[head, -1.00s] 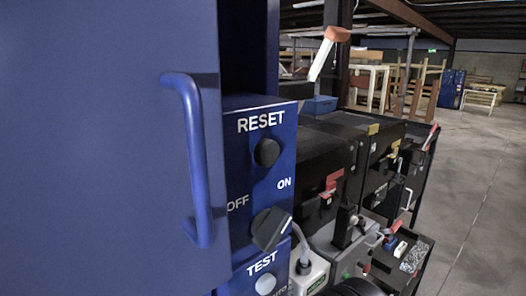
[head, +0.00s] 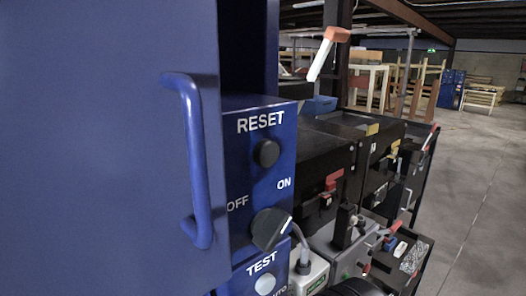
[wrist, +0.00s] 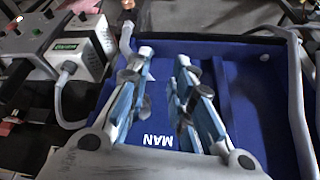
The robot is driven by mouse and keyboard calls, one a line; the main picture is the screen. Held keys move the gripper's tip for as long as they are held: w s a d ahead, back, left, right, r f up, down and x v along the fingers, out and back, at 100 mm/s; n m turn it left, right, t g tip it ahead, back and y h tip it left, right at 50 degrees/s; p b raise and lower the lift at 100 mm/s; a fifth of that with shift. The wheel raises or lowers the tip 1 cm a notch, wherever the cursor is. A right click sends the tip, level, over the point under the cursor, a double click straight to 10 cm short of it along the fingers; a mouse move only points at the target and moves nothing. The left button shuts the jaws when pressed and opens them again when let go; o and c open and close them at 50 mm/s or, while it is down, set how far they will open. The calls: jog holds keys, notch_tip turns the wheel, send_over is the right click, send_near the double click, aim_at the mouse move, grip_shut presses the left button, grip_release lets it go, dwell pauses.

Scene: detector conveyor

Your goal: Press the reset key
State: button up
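The reset key (head: 266,153) is a round black button under the word RESET on a blue control panel (head: 236,170) in the head view. A black selector knob (head: 271,229) between OFF and ON sits below it, and a pale round TEST button (head: 265,284) is lower still. My gripper (wrist: 164,57) shows only in the wrist view. Its two fingers are apart with nothing seen between them, above a blue surface (wrist: 240,110) with an upside-down MAN label. I cannot make out the reset key there; the fingers hide part of the surface.
A blue door with a handle (head: 196,160) fills the left of the head view. Black machines with red levers (head: 333,181) stand right of the panel. A white box (wrist: 82,45) with a cable is left in the wrist view. Open floor lies far right.

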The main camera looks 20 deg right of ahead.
grip_shut()
dwell(1.2)
